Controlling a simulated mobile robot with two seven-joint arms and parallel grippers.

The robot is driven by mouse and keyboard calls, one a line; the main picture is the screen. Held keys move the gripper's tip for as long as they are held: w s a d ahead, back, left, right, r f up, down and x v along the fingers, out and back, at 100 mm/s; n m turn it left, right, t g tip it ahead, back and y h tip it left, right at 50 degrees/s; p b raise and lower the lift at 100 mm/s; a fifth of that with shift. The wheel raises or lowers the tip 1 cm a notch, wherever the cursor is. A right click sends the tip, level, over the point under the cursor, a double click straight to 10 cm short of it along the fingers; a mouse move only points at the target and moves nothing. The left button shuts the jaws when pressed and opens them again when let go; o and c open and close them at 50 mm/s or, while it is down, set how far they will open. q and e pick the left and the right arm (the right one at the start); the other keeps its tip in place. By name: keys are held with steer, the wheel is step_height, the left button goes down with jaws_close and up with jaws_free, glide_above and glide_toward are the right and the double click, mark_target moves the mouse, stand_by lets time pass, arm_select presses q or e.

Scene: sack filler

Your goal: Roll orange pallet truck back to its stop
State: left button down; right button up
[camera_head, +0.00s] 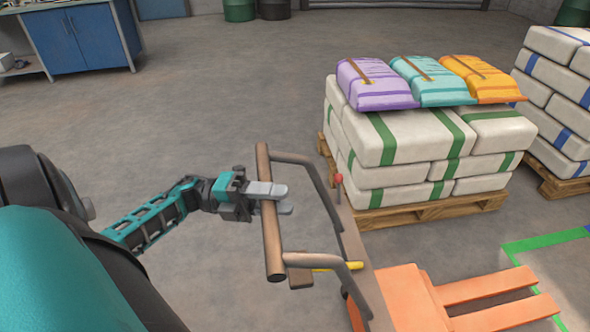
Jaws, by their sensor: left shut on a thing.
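The orange pallet truck (413,300) stands at the lower right, its two forks pointing right and carrying nothing. Its handle frame, with a brown crossbar (270,235) and grey-brown side bars, rises at its left end. A small red knob (338,178) and a yellow bar (338,266) show near the handle. My left gripper (272,199) reaches in from the left and is shut on the crossbar, around its upper middle part. The truck's lower body and wheels are mostly hidden or cut off by the picture edge. My right gripper is not in view. I cannot make out a stop.
A wooden pallet (430,211) with green-striped white sacks (405,140) and purple, teal and orange sacks on top stands just behind the truck. Another blue-striped stack (556,90) is at the right. Green floor lines (545,241) lie near the forks. The floor at left is clear.

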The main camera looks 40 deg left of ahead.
arm_select(q)
steer(key=shift+s+a, duration=0.1)
steer(key=c, duration=1.1)
jaws_free()
steer(key=o, duration=0.3)
steer(key=shift+s+a, duration=0.15)
steer(key=b+v, duration=0.3)
steer(key=v, duration=0.9)
steer(key=shift+a, duration=0.3)
steer(key=shift+d+f, duration=0.1)
steer(key=shift+f, duration=0.1)
